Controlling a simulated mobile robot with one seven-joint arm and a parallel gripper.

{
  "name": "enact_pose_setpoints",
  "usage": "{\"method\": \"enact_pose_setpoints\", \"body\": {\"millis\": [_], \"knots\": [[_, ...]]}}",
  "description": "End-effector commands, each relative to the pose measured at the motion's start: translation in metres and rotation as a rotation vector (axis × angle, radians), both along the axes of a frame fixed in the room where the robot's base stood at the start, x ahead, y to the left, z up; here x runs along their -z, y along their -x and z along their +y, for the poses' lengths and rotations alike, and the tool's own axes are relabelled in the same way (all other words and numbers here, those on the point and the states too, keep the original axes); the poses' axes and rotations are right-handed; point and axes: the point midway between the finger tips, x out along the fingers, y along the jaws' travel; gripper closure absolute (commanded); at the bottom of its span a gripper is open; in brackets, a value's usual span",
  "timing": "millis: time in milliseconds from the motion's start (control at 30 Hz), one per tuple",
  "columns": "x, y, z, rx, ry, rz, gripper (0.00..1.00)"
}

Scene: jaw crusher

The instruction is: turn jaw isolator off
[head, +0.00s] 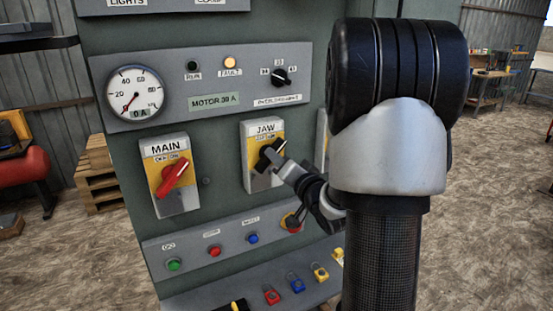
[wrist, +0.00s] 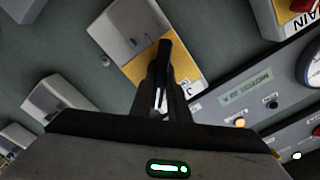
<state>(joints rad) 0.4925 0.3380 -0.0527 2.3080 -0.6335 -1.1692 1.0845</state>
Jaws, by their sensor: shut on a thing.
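The jaw isolator (head: 249,172) is a grey box with a yellow face plate, labelled JAW, in the middle of the panel in the head view. Its black handle (head: 266,156) is tilted, with its upper end to the right. My gripper (head: 279,163) reaches in from the right and is shut on the handle. In the wrist view the isolator plate (wrist: 134,68) shows beyond the fingers, and the black handle (wrist: 163,62) stands between my gripper's fingertips (wrist: 161,90). The gripper hides part of the handle and the plate's lower right.
The MAIN isolator (head: 163,200) with a red handle is to the left. Above are a gauge (head: 136,92) reading near zero and a lit amber FAULT lamp (head: 230,62). Push buttons (head: 214,251) and coloured padlocks (head: 297,285) are below. My arm covers the panel's right side.

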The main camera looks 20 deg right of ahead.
Motion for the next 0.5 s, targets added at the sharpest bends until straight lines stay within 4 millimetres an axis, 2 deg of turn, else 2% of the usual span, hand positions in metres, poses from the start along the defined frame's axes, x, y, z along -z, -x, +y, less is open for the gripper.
{"method": "enact_pose_setpoints", "body": {"millis": [267,500], "knots": [[0.0023,-0.0003,0.0002,0.0,0.063,-0.004,1.0],[0.0037,-0.0004,0.0014,0.0,0.229,-0.012,1.0]]}}
